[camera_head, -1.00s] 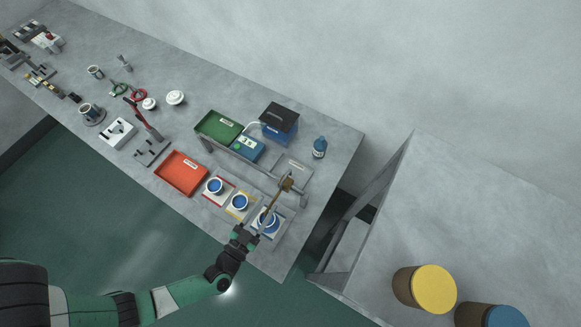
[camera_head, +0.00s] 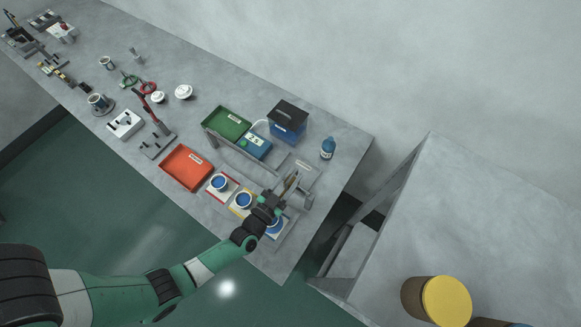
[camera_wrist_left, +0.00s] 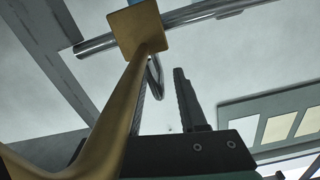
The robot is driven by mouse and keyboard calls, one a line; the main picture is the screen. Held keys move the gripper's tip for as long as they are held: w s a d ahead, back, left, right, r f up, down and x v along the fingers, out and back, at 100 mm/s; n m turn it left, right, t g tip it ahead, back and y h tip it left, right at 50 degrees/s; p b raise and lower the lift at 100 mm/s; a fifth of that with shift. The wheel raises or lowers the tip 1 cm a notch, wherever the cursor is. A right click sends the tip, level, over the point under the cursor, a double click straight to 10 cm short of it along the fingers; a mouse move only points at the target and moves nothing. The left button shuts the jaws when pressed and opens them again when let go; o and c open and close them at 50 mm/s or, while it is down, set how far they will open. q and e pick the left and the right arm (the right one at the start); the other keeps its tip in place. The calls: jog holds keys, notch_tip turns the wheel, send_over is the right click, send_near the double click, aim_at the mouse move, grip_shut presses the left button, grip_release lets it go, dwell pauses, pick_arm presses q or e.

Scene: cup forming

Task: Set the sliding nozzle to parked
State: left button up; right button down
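The brass sliding nozzle (camera_head: 291,183) sits on a steel rail (camera_wrist_left: 220,10) at the right end of the bench. In the left wrist view its square block (camera_wrist_left: 137,28) is on the rail, and its long spout crosses the near left. My left gripper (camera_head: 277,196) is close beside the nozzle, above the row of cups. Its fingers (camera_wrist_left: 165,95) look apart, with the spout covering part of the left one. I cannot tell whether they touch the nozzle. My right gripper is not in view.
An orange tray (camera_head: 187,168), green tray (camera_head: 227,122), blue control box (camera_head: 256,146), black-topped box (camera_head: 288,120) and blue bottle (camera_head: 327,149) are nearby.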

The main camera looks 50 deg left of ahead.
pick_arm(q)
grip_shut()
dwell(1.2)
